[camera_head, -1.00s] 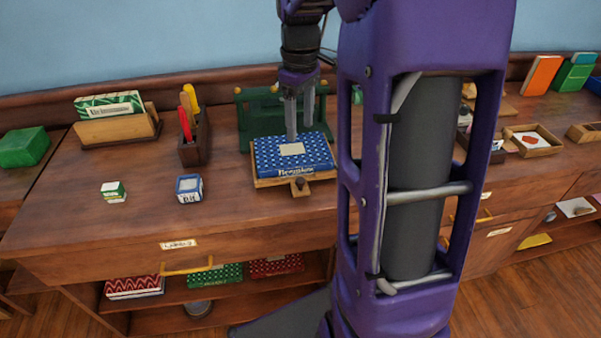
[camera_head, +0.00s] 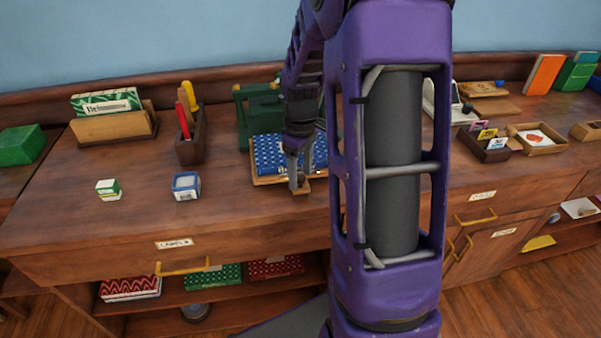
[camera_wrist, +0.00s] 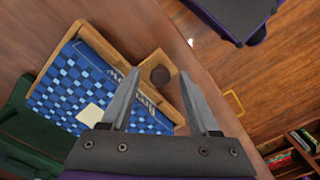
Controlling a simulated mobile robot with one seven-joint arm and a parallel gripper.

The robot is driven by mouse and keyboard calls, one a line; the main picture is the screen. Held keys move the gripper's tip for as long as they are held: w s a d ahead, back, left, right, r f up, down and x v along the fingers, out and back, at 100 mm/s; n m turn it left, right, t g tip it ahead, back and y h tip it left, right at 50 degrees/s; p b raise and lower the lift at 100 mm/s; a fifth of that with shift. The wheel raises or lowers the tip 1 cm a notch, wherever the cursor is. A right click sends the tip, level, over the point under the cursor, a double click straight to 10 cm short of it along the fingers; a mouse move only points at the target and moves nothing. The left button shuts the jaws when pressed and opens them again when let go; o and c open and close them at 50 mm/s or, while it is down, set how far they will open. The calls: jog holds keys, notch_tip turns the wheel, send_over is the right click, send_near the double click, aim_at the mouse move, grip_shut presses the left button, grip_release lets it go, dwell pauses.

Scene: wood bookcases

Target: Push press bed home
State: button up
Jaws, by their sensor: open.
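The press bed (camera_head: 262,181) is a wooden tray with a tab at its front, standing out in front of the green press (camera_head: 262,112) on the cabinet top. A blue patterned book (camera_head: 270,155) with a pale label lies on the bed. In the wrist view the bed's wooden rim (camera_wrist: 100,42) and its tab with a dark round knob (camera_wrist: 160,75) show beside the book (camera_wrist: 75,95). My gripper (camera_head: 300,182) is open, with its fingers at the front tab. In the wrist view the open fingers (camera_wrist: 160,90) point at the tab, one on each side of it. Contact cannot be told.
Two small boxes (camera_head: 186,186) (camera_head: 108,189) stand left on the cabinet top. A pen holder (camera_head: 190,150) and a card stand (camera_head: 112,127) are behind them. Small trays (camera_head: 537,140) lie at the right. The front of the cabinet top is clear.

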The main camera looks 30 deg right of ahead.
grip_shut()
dwell(1.4)
